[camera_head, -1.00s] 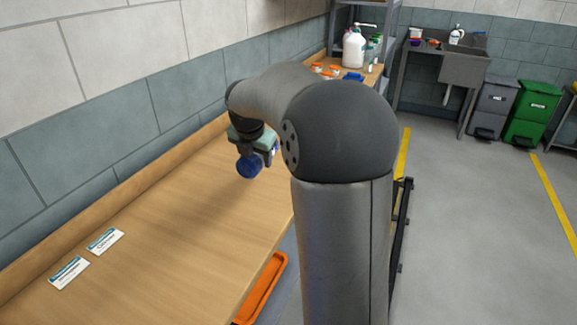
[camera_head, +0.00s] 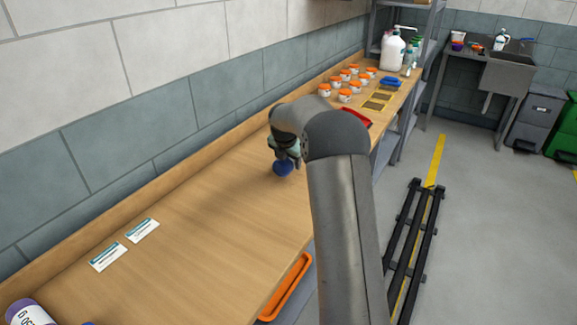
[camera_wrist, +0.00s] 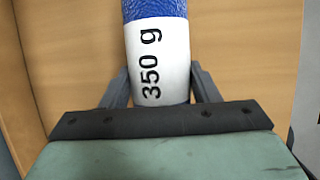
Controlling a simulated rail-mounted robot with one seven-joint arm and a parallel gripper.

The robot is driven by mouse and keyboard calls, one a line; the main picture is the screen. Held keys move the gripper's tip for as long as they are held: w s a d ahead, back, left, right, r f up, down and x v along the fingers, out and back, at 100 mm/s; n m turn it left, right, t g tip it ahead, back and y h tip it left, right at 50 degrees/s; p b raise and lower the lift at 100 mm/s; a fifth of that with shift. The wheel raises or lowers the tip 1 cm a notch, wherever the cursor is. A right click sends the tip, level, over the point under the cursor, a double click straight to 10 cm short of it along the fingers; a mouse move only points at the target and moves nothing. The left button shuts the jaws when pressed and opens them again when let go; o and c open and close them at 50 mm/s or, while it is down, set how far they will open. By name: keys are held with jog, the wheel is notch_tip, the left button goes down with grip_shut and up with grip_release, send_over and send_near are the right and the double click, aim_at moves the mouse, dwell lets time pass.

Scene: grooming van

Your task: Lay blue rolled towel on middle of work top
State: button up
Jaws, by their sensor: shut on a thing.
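The blue rolled towel (camera_head: 283,169) is in my gripper (camera_head: 285,155), over the long wooden work top (camera_head: 190,235). In the wrist view the towel (camera_wrist: 155,15) is blue, with a white band reading "350 g", and sits between the two dark fingers of my gripper (camera_wrist: 160,85). The fingers are shut on it at the band. In the head view only its round blue end shows, low over the wood. I cannot tell whether it touches the surface. My arm hides part of the work top behind it.
A purple roll (camera_head: 30,312) is at the bottom left. Orange-lidded jars (camera_head: 350,84), a red item (camera_head: 357,117) and a white pump bottle (camera_head: 393,50) stand farther back. The wood around the towel is clear.

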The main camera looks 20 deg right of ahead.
jog(key=shift+w+f, duration=0.25)
jog(key=shift+f, duration=1.5)
jog(key=shift+f, duration=0.1)
jog(key=o, duration=1)
jog(key=shift+f, duration=0.1)
